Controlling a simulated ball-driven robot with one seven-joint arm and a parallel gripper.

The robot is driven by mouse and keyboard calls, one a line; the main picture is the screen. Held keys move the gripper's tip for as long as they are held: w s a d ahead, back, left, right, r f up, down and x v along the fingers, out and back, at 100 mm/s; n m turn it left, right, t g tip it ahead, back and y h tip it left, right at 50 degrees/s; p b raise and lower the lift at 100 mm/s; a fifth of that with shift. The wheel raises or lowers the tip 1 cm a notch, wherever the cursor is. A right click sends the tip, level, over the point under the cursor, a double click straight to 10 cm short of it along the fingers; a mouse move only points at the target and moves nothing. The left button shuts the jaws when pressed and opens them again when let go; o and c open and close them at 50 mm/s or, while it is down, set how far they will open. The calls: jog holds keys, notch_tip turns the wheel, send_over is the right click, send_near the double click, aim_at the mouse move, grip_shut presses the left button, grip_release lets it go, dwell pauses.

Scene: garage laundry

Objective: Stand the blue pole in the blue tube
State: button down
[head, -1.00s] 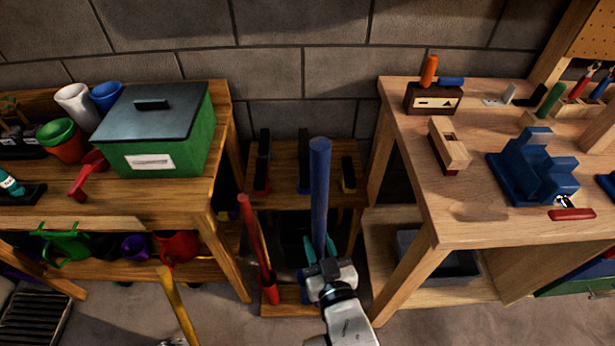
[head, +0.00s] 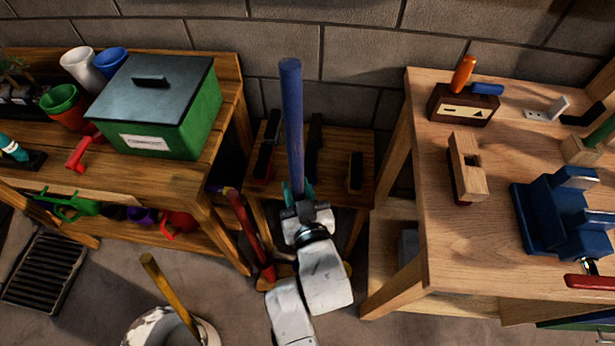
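The long blue pole (head: 291,120) stands nearly upright in the middle of the head view, its top leaning slightly left. My gripper (head: 297,190), with teal fingers, is closed around its lower visible part. The pole's bottom end is hidden behind my gripper and arm. I cannot make out the blue tube; my arm covers part of the floor rack. A red pole (head: 246,225) leans in a red tube (head: 266,277) just left of my arm.
A low wooden stand (head: 336,150) with dark brushes is behind the pole. A left shelf (head: 190,185) holds a green box (head: 185,120). A right workbench (head: 490,225) holds blocks. A white bucket (head: 193,331) with a yellow pole (head: 168,290) stands front left.

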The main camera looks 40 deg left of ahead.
dwell(0.4)
notch_tip(320, 180, down, 22)
jog(key=b, duration=1.9)
jog(key=shift+b, duration=0.35)
dwell(0.6)
notch_tip(320, 180, down, 11)
jog(key=b, duration=1.1)
jog(key=shift+f, duration=0.2)
jog(key=c, duration=0.7)
grip_release()
jog(key=shift+d, duration=0.1)
jog(key=p+v, duration=0.5)
jog(key=v, duration=0.5)
jog(key=shift+s+d+r, duration=0.1)
jog(key=shift+s+d, duration=0.15)
jog(key=shift+s, duration=0.05)
